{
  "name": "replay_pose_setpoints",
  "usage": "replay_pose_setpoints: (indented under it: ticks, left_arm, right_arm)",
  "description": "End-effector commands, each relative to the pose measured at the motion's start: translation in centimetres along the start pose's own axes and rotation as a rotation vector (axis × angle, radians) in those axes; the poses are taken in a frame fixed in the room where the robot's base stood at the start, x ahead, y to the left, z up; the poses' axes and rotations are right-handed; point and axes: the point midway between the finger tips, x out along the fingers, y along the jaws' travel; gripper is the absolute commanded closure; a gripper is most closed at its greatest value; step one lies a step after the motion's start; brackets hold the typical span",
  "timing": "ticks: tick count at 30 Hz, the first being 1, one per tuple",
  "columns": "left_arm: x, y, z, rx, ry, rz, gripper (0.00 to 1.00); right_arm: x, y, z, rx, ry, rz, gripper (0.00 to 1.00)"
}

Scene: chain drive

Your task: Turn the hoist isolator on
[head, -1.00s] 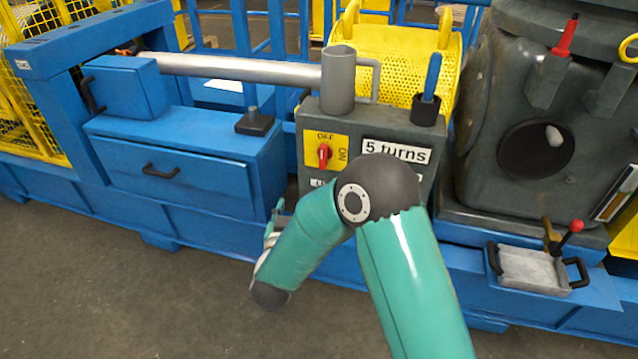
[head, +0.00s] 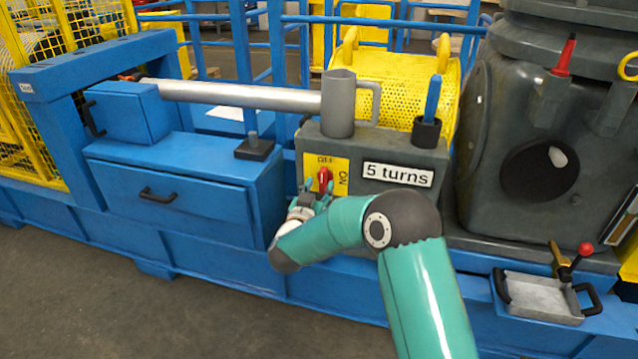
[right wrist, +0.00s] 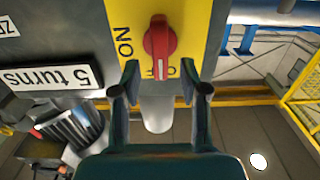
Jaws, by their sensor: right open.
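The hoist isolator is a red rotary knob (head: 325,178) on a yellow plate (head: 341,172) on the front of the grey housing. In the right wrist view, the knob (right wrist: 159,42) stands in line with the OFF mark, partly hidden below it. The ON mark is to its left in that upside-down view. My right gripper (head: 315,192) is just in front of the plate. In the right wrist view its two fingers (right wrist: 160,80) are apart, one to each side below the knob, with nothing between them that I can see held. My left gripper is out of view.
A "5 turns" label (head: 398,174) is beside the plate. A blue drawer cabinet (head: 190,195) is left; a tray (head: 542,296) is lower right.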

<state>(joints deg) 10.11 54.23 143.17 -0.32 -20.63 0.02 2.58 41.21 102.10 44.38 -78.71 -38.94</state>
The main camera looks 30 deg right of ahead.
Motion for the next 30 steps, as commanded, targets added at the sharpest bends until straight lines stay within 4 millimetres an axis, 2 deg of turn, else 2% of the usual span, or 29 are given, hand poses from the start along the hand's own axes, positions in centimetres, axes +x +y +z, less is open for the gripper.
replay_pose_setpoints:
  ticks: [3, 6, 18, 26, 29, 30]
  left_arm:
    - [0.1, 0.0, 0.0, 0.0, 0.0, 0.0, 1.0]
    - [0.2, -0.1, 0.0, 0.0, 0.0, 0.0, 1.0]
    - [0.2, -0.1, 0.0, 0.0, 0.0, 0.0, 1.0]
    - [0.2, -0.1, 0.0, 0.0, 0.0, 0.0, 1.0]
    - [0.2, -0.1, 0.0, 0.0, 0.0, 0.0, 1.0]
    - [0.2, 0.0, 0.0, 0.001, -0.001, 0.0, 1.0]
  right_arm:
    - [1.8, 0.0, 0.1, 0.001, 0.0, 0.002, 0.56]
    - [2.7, 0.0, 0.0, 0.001, 0.0, 0.0, 0.56]
    - [3.3, -0.1, 0.0, 0.0, 0.0, -0.002, 0.56]
    - [3.2, -0.1, 0.0, 0.0, 0.0, -0.002, 1.0]
    - [3.2, -0.1, 0.0, 0.0, -0.001, -0.002, 1.0]
    - [2.6, -0.7, 0.0, 0.0, -0.001, -0.006, 1.0]
